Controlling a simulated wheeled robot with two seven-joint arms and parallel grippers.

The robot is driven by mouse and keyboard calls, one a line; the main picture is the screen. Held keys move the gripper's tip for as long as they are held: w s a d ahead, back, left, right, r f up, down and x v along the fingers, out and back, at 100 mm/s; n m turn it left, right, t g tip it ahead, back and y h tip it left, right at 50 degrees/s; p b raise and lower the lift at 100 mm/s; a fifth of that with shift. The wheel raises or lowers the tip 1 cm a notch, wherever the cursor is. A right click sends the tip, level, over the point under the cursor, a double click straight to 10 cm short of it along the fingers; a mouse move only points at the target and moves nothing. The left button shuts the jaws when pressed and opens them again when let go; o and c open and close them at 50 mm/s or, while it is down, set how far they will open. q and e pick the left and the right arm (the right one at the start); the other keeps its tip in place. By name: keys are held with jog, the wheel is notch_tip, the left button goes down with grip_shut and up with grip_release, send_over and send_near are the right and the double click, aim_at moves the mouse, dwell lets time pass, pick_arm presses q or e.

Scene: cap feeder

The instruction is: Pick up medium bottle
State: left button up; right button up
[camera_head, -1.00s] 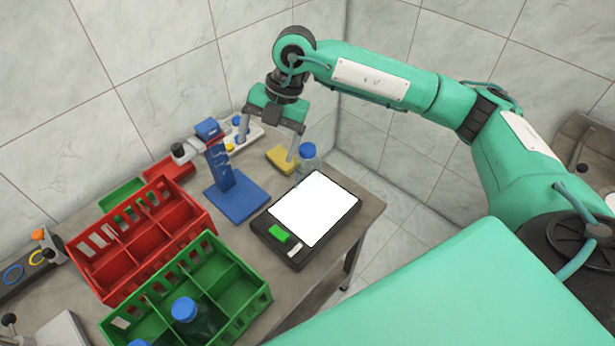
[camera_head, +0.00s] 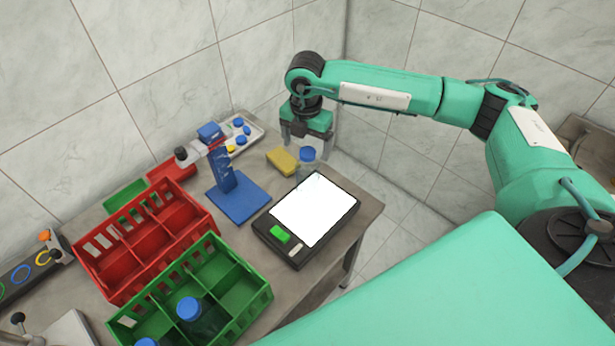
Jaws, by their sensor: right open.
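A clear bottle with a blue cap (camera_head: 307,154) stands upright at the far edge of the black scale (camera_head: 274,243). Its body is partly see-through against the scale's white top. My right gripper (camera_head: 309,144) is open and empty, pointing down just above and behind the bottle, with the fingers spread to either side of the cap in the picture. I cannot tell whether they touch it. Another blue-capped bottle (camera_head: 189,309) stands in the green crate (camera_head: 262,292), and part of a further cap (camera_head: 147,342) shows at the bottom edge. My left gripper is out of view.
A blue stand (camera_head: 238,198) and a yellow block (camera_head: 282,161) are left of the bottle. A red crate (camera_head: 122,287) stands beside the green crate. A white tray (camera_head: 255,133) with blue caps lies at the back. The table's edge is close on the right.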

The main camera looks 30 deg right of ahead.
aim_at(307, 151)
jog(key=shift+f+p, duration=0.3)
jog(key=shift+p, duration=0.05)
notch_tip(307, 151, down, 4)
jog(key=shift+s+d+p, duration=0.1)
jog(key=shift+s+p, duration=0.05)
jog(key=shift+p, duration=0.9)
jog(key=shift+f, duration=0.25)
jog(key=c, duration=1.7)
grip_shut()
jog(key=shift+r, duration=0.1)
